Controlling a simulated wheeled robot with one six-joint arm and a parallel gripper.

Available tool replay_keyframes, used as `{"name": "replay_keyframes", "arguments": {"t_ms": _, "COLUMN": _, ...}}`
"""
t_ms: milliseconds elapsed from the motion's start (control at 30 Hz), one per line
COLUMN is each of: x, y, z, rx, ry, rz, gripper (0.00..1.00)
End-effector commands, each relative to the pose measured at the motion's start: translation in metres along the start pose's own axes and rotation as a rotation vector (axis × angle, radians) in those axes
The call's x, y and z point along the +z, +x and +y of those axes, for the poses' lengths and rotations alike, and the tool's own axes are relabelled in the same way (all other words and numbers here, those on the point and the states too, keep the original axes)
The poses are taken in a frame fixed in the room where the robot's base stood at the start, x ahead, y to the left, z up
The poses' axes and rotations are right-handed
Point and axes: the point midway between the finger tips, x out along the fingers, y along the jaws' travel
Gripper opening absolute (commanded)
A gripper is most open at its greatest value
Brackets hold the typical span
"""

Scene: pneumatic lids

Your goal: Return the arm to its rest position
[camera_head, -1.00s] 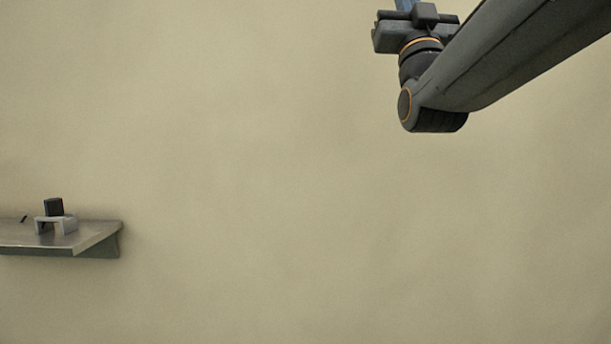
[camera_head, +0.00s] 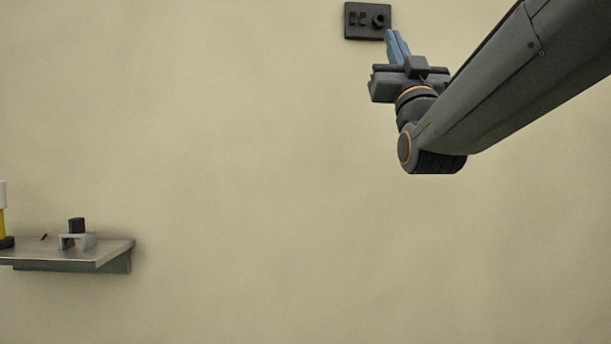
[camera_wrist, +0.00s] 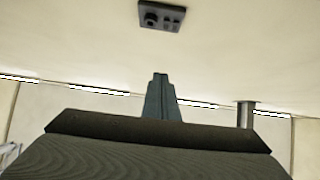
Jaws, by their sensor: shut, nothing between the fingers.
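My gripper (camera_head: 393,42) is at the upper right of the head view, at the end of my raised arm. Its blue-grey fingers are together and empty, pointing up. In the head view the fingertips appear just below and right of a dark wall panel (camera_head: 356,20); I cannot tell how far they are from it. The closed fingers also show in the wrist view (camera_wrist: 160,85), pointing toward the same panel (camera_wrist: 161,15), with a visible gap between.
A metal shelf (camera_head: 110,248) on the wall at lower left holds a grey bracket with a black block (camera_head: 76,225) and a yellow and white object (camera_head: 3,215) cut off by the frame edge. The wall between shelf and arm is bare.

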Motion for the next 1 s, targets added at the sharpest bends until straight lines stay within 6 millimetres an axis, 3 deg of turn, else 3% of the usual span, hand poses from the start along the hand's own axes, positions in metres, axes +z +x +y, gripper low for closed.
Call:
{"name": "replay_keyframes", "arguments": {"t_ms": 267, "x": 0.065, "y": -0.023, "z": -0.002, "rx": -0.003, "ry": 0.002, "rz": -0.211, "gripper": 0.00}}
{"name": "replay_keyframes", "arguments": {"t_ms": 467, "x": 0.138, "y": -0.063, "z": 0.002, "rx": 0.001, "ry": -0.002, "rz": -0.457, "gripper": 0.00}}
{"name": "replay_keyframes", "arguments": {"t_ms": 567, "x": 0.185, "y": -0.102, "z": 0.005, "rx": 0.004, "ry": -0.004, "rz": -0.638, "gripper": 0.00}}
{"name": "replay_keyframes", "arguments": {"t_ms": 700, "x": 0.249, "y": -0.177, "z": 0.010, "rx": 0.011, "ry": -0.006, "rz": -0.922, "gripper": 0.00}}
{"name": "replay_keyframes", "arguments": {"t_ms": 767, "x": 0.270, "y": -0.212, "z": 0.011, "rx": 0.014, "ry": -0.006, "rz": -1.042, "gripper": 0.00}}
{"name": "replay_keyframes", "arguments": {"t_ms": 900, "x": 0.306, "y": -0.303, "z": 0.015, "rx": 0.021, "ry": -0.006, "rz": -1.325, "gripper": 0.00}}
{"name": "replay_keyframes", "arguments": {"t_ms": 1000, "x": 0.319, "y": -0.371, "z": 0.017, "rx": 0.028, "ry": -0.003, "rz": -1.527, "gripper": 0.00}}
